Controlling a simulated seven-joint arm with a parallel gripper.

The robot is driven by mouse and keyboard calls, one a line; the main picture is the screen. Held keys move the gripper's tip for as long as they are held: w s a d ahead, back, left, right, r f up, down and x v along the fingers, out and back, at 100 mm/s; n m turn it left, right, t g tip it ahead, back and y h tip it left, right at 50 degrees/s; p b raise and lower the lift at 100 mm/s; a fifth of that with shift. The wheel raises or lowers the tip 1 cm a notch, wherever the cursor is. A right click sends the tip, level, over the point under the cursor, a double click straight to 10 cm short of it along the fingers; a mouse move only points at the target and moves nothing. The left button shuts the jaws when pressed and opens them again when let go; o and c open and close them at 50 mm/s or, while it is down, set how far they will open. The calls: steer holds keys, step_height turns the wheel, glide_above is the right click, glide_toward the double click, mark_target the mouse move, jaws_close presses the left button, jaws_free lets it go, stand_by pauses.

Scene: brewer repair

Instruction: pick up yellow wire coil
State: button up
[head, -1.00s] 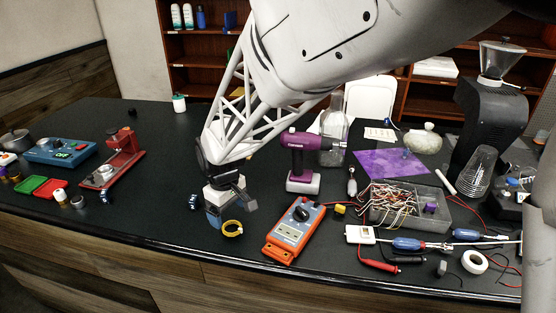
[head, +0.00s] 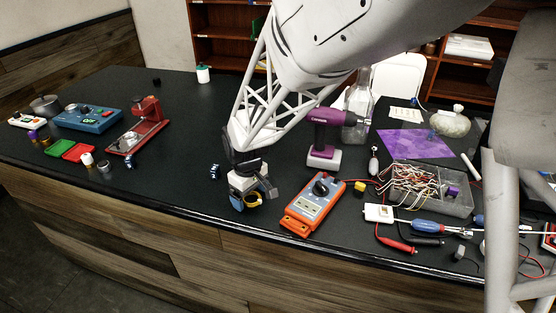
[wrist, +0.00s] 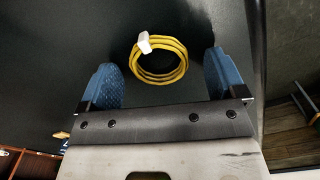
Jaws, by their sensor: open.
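The yellow wire coil (wrist: 181,72) lies on the black table, with a white tag or clip (wrist: 144,42) on its upper left. In the wrist view it sits between and slightly beyond the two blue fingertips of my gripper (wrist: 164,78), which are spread apart and hold nothing. In the head view the coil (head: 253,199) is partly hidden by my gripper (head: 248,200), which is low over the table near its front edge. I cannot tell from these views whether the fingers touch the table.
An orange multimeter (head: 313,204) lies close to the right of my gripper. A purple drill (head: 324,140) stands behind it. A small dark blue item (head: 214,171) is to the left. The table's front edge (head: 215,217) is close.

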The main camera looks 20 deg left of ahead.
mark_target(251, 197)
stand_by(0.3)
steer(key=c, duration=1)
steer(key=shift+r, duration=0.15)
steer(key=shift+r, duration=0.5)
steer(key=shift+s+d+r, duration=0.1)
steer(key=shift+s+r, duration=0.05)
steer(key=shift+r, duration=0.45)
steer(key=shift+s+d+r, duration=0.1)
steer(key=shift+r, duration=0.5)
steer(key=s+d+r, duration=0.1)
steer(key=s+d, duration=0.9)
steer(key=s, duration=0.1)
steer(key=shift+s+r, duration=0.15)
steer(key=shift+s, duration=0.2)
